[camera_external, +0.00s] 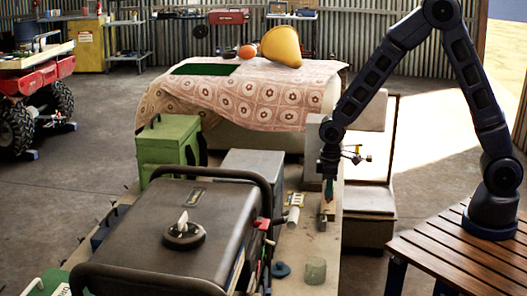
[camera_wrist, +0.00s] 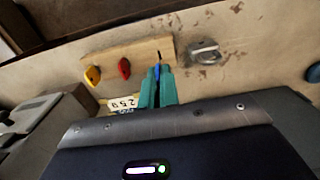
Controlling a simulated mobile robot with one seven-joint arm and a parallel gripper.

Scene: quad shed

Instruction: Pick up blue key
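In the wrist view, a wooden board (camera_wrist: 128,58) carries a yellow key (camera_wrist: 92,76), a red key (camera_wrist: 124,68) and the blue key (camera_wrist: 157,70). The teal fingertips of my gripper (camera_wrist: 158,84) are at the board's right end, one on each side of the blue key, with a narrow gap between them. I cannot tell whether they press on it. In the external view my gripper (camera_external: 329,188) points down over the bench; the blue key cannot be made out there.
A metal padlock-like piece (camera_wrist: 204,52) lies right of the board. A label reading 259 (camera_wrist: 122,103) is to the left. In the external view, a black generator-like case (camera_external: 150,215) and a green box (camera_external: 168,145) stand left of my gripper. A cloth-covered table (camera_external: 245,105) is behind.

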